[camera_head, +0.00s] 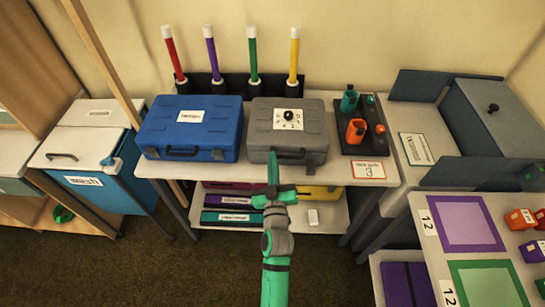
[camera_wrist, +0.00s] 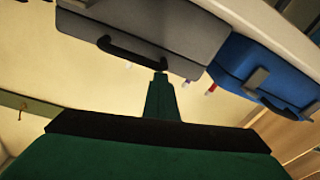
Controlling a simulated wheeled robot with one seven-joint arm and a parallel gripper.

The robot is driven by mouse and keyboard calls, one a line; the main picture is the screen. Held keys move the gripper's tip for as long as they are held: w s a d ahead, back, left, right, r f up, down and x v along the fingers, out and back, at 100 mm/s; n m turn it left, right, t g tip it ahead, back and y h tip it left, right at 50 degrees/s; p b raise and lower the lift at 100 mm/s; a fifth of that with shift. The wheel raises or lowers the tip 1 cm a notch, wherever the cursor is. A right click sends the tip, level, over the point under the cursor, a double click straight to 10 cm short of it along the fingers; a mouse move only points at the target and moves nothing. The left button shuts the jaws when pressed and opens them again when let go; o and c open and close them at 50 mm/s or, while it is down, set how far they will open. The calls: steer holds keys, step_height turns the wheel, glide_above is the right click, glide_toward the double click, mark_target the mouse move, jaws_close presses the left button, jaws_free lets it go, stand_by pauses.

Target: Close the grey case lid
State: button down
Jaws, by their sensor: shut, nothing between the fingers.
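The grey case (camera_head: 263,119) stands on the white table, right of the blue case. Its lid (camera_head: 315,113) lies flat on top, shut as far as I can see, with a white label and a black knob. Its dark handle (camera_head: 291,153) is on the front face. My gripper (camera_head: 272,155) is shut and empty, its tip at the front of the grey case just left of the handle. In the upside-down wrist view, my gripper's tip (camera_wrist: 160,78) shows close to the grey case (camera_wrist: 165,22) beside its handle (camera_wrist: 130,50). I cannot tell whether it touches.
The blue case (camera_head: 190,130) sits close on the left. A dark tray (camera_head: 363,108) with green and orange items is on the right, near a number card (camera_head: 369,170). Upright coloured sticks (camera_head: 252,57) stand behind. A lower shelf (camera_head: 325,217) holds flat boxes.

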step_height(320, 180, down, 3)
steer(key=shift+s+d+f+g, duration=0.1)
steer(key=shift+s+g, duration=0.05)
steer(key=shift+g, duration=0.15)
steer(key=shift+d, duration=0.1)
step_height(320, 180, up, 6)
steer(key=s+a, duration=0.2)
steer(key=s+d+f, duration=0.1)
steer(key=s+f, duration=0.4)
steer(key=s, duration=0.1)
steer(key=shift+s+f+t, duration=0.35)
steer(key=shift+f+t, duration=0.05)
